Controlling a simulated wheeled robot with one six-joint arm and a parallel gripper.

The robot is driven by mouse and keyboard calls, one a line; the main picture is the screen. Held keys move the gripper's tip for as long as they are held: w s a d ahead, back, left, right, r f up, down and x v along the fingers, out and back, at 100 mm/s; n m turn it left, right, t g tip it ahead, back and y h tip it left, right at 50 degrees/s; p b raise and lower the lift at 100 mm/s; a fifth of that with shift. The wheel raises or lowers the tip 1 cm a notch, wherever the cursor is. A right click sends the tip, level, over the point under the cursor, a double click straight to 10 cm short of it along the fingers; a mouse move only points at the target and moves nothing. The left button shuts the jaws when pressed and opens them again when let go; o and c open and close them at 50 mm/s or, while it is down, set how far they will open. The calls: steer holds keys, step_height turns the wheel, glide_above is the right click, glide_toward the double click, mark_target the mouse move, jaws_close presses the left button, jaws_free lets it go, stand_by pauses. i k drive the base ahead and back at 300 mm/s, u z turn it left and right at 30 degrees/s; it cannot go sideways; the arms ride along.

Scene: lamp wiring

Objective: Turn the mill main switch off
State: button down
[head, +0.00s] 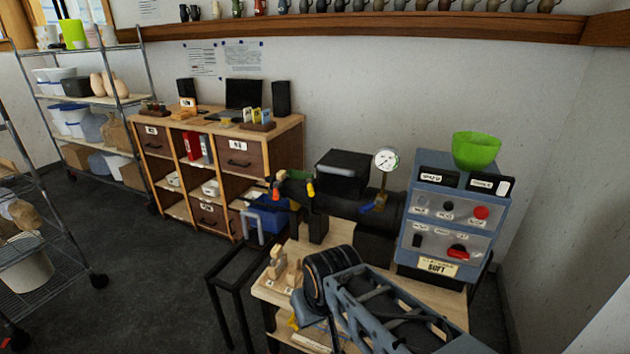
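The mill (334,203) is a dark horizontal barrel on a wooden-topped bench, with a black box above it and a round white gauge (387,160) on top. To its right stands a blue-grey control box (418,212) with two rows of controls. The upper row has small dark controls and a red round knob (481,213). The lower row has a black switch (417,240) and a wide red switch (458,251). Their labels are too small to read, so I cannot tell which is the main switch or its setting. I cannot make out my gripper.
A green bowl (476,150) sits on the control box above two black labelled units. A blue-grey frame with black rings, seemingly my arm, crosses the bench front. A dark metal stand (226,281) is left of the bench. Open floor (150,270) lies between it and the wire shelves.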

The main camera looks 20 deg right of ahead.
mark_target(458, 251)
steer(key=z, duration=1.6)
steer(key=k, duration=0.45)
steer(key=u, duration=0.85)
steer(key=i, duration=0.8)
steer(key=z, duration=0.55)
